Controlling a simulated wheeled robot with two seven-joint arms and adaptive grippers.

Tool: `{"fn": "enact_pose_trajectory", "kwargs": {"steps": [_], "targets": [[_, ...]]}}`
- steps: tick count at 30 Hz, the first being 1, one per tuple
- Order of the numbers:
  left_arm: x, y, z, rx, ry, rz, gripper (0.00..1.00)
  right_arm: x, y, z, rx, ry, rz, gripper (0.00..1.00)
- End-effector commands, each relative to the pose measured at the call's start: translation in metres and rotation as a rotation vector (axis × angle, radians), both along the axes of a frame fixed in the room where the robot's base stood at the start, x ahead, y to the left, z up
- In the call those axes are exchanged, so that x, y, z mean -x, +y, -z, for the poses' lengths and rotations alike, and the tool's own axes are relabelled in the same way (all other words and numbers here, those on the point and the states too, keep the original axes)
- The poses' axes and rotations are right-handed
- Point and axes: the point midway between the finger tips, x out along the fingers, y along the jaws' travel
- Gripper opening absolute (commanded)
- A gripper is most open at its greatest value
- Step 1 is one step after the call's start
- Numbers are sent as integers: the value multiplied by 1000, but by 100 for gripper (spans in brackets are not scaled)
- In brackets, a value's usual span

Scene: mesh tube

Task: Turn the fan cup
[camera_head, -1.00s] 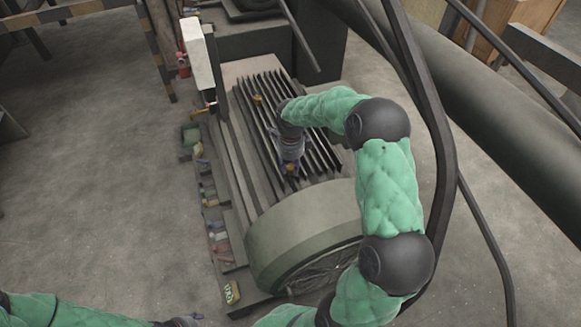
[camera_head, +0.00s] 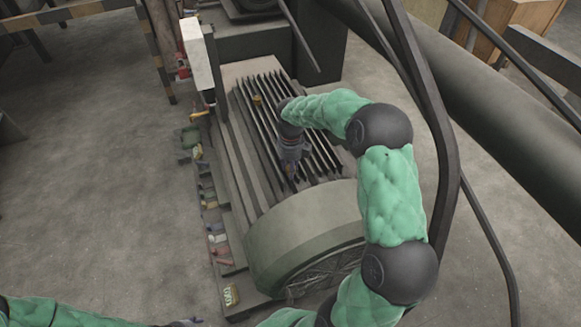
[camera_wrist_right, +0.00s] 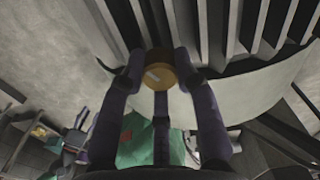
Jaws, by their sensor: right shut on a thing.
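The fan cup is a small round brass-yellow cap (camera_wrist_right: 160,72) with a pale slot-like mark, seen in the right wrist view. It sits between the fingertips of my right gripper (camera_wrist_right: 158,68), which is shut on it. In the head view my right gripper (camera_head: 291,172) points down at the fan end of the finned motor (camera_head: 240,135), and its fingers largely hide this cup. A second brass cup (camera_head: 257,99) stands on the far part of the fins, apart from the gripper. My left gripper (camera_head: 187,322) only just shows at the bottom edge; its jaws are unclear.
The rounded fan cover (camera_head: 300,225) lies just nearer than the gripped cup. A white box (camera_head: 193,50) stands at the motor's far left. A thick pipe (camera_head: 500,130) and dark bars run along the right. Open floor (camera_head: 100,170) lies to the left.

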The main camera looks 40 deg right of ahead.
Motion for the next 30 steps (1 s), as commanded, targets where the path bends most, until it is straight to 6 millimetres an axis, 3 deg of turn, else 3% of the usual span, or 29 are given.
{"fn": "enact_pose_trajectory", "kwargs": {"steps": [14,15,17,30], "targets": [[0,0,0,0,0,0,53,1,0,0,0,4,14,0],[0,0,0,0,0,0,53,1,0,0,0,4,14,38],[0,0,0,0,0,0,53,1,0,1,0,4,14,54],[0,0,0,0,0,0,53,0,0,-6,0,0,13,56]]}}
